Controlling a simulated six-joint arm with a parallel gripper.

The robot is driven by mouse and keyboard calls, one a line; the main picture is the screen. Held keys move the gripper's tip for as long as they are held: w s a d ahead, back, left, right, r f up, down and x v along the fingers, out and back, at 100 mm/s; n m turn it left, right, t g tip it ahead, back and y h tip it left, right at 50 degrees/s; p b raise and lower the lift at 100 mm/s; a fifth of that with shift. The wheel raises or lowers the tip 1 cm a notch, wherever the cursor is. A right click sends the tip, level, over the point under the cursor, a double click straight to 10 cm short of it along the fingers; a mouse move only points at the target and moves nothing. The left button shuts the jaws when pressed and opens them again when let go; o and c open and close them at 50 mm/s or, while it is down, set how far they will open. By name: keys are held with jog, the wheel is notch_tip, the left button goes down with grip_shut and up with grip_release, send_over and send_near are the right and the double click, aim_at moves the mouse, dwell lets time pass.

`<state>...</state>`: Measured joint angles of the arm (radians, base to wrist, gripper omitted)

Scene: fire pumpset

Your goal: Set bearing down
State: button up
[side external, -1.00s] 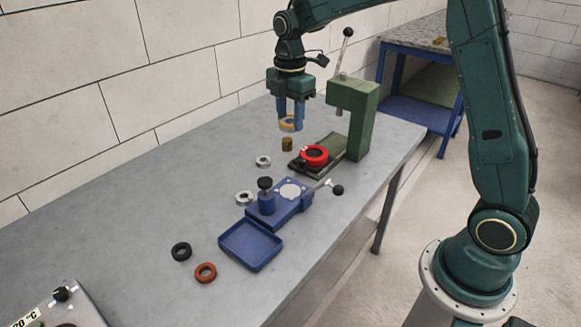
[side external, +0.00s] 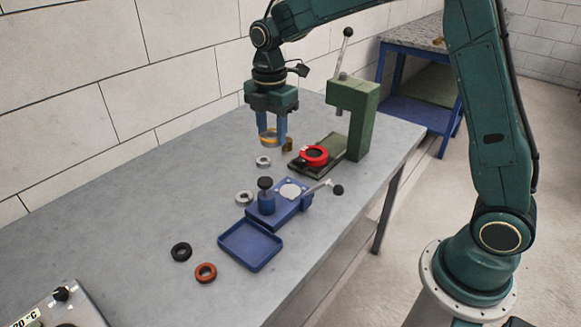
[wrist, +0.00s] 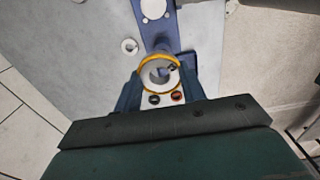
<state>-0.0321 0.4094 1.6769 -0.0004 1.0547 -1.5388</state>
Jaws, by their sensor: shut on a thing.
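My gripper (side external: 270,135) is shut on a ring-shaped bearing (side external: 266,138) with a gold-orange rim, held above the grey table near its wall side. The gap between bearing and table is hard to judge. A silver ring (side external: 263,161) lies on the table just in front of it, and another silver ring (side external: 244,198) lies further forward.
A green press (side external: 360,110) with a red ring (side external: 314,155) on its base stands to the right. A blue fixture (side external: 288,205) with a lever and a blue tray (side external: 250,245) are in front. Black (side external: 181,252) and orange-brown (side external: 206,273) rings lie front left.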

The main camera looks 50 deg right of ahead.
jog(key=s+a+f+n, duration=0.2)
jog(key=s+a+n, duration=0.1)
jog(key=a, duration=1)
send_over(250, 245)
notch_tip(250, 245, down, 15)
jog(key=shift+f, duration=0.15)
jog(key=shift+f, duration=2.1)
jog(key=shift+f, duration=0.1)
jog(key=o, duration=1.1)
